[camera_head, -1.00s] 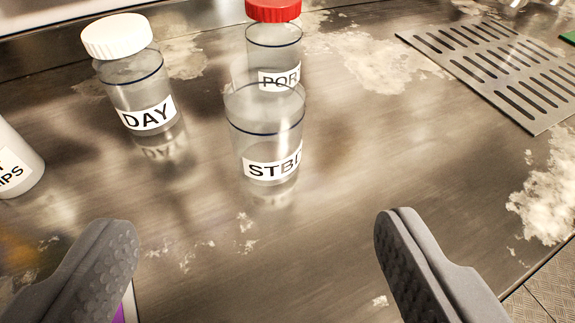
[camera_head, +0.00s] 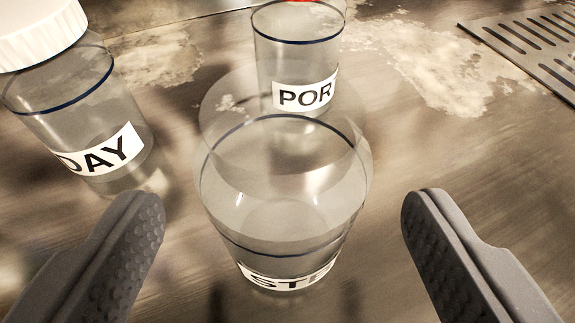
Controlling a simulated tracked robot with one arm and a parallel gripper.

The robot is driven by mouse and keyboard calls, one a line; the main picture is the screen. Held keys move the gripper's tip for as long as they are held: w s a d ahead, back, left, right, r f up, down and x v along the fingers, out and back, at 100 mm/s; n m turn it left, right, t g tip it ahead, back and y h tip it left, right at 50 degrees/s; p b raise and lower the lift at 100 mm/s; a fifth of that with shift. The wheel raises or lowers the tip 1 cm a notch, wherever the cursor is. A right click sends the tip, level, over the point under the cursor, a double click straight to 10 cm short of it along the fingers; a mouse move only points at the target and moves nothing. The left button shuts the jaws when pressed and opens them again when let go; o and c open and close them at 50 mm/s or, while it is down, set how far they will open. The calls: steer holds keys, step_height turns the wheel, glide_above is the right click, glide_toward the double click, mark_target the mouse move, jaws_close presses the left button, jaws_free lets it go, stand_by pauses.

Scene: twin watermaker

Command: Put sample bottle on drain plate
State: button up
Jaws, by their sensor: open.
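A white-capped bottle labelled "DAY" (camera_head: 75,110) stands at the left. The slotted drain plate (camera_head: 520,45) lies at the upper right, partly out of view.
White crusty deposits (camera_head: 430,70) mark the counter between the bottles and the drain plate. The counter right of the open bottle (camera_head: 460,150) is otherwise clear. The "DAY" bottle stands close beyond my left finger.

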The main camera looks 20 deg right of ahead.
steer(key=shift+x, duration=1.25)
steer(key=c, duration=1.1)
steer(key=shift+c, duration=0.2)
steer(key=shift+r, duration=0.1)
